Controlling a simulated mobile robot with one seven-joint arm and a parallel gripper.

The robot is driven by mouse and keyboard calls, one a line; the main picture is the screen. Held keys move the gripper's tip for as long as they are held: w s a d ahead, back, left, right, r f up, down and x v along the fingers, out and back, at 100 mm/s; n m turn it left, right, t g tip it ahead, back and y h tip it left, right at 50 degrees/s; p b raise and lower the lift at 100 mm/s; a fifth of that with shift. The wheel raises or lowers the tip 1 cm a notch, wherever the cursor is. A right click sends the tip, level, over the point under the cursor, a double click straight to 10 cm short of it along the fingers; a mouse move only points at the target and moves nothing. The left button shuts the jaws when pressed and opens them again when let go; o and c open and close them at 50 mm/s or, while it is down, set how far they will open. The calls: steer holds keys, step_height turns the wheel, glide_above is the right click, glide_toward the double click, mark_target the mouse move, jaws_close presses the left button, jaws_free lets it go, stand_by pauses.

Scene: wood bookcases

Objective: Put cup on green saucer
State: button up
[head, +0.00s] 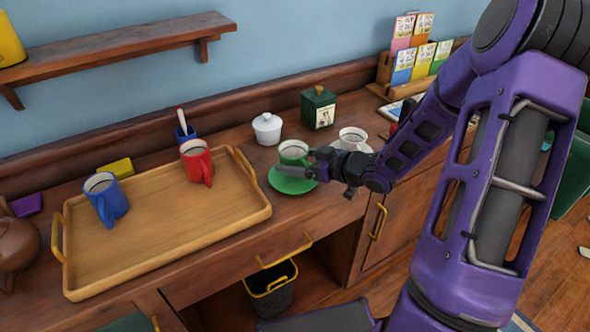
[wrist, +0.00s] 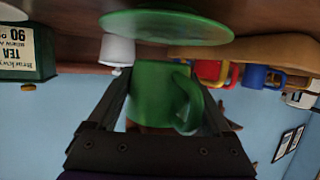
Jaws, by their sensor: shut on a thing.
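The green cup (head: 293,151) is between the fingers of my gripper (head: 300,166), which is shut on it; the cup's handle shows in the wrist view (wrist: 160,95). The wrist view appears upside down. The green saucer (head: 290,184) lies on the wooden counter, just below and in front of the cup in the head view. It also shows at the top of the wrist view (wrist: 165,24), with a small gap between it and the cup's base. The cup looks roughly upright. My gripper hides part of the saucer in the head view.
A white cup (head: 352,137) stands right of my gripper. A white lidded pot (head: 267,128) and a green tea tin (head: 318,107) stand behind. A wooden tray (head: 160,250) with a red mug (head: 197,162) and a blue mug (head: 106,198) lies to the left.

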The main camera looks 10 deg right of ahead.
steer(key=shift+f, duration=1.2)
steer(key=shift+f+b, duration=0.2)
steer(key=shift+b, duration=0.1)
steer(key=o, duration=1.3)
steer(key=shift+r, duration=0.25)
steer(key=p+v, duration=0.3)
steer(key=v, duration=0.9)
